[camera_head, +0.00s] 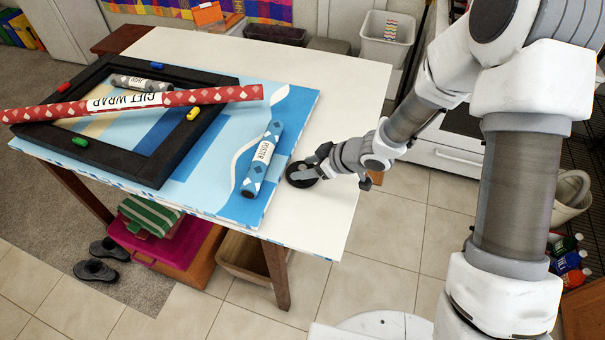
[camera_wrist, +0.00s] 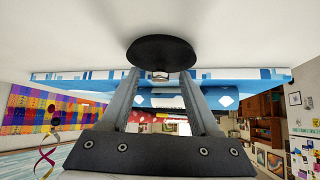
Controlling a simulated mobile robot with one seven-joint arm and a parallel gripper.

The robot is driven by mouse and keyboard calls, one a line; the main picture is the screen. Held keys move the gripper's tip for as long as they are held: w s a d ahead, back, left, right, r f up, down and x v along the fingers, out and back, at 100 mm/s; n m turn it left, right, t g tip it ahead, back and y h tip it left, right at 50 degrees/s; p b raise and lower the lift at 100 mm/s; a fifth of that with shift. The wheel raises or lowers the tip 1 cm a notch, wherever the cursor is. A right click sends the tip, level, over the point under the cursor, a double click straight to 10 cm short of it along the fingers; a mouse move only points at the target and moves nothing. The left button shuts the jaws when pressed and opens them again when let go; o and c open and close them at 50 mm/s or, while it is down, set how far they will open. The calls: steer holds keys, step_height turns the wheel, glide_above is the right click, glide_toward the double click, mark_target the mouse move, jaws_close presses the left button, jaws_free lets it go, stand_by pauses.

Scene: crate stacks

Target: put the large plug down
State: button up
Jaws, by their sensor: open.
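The large plug (camera_head: 301,175) is a black round disc on the white tabletop near the table's front right side. My gripper (camera_head: 317,166) is low over the table, right beside the plug. In the wrist view, which looks upside down, the plug (camera_wrist: 162,50) lies against the white table surface, just beyond the fingertips. The two fingers (camera_wrist: 162,75) stand apart, one on each side of a small pale stub at the plug's middle. I cannot tell whether a finger touches it.
A blue board (camera_head: 285,128) lies left of the plug, carrying a poster tube (camera_head: 262,158), a black frame (camera_head: 160,172) and a red gift wrap roll (camera_head: 200,96). The white tabletop (camera_head: 335,100) is clear behind the plug. The table's right edge is close to my gripper.

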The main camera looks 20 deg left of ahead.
jaws_close()
steer(key=shift+r, duration=0.1)
stand_by(0.3)
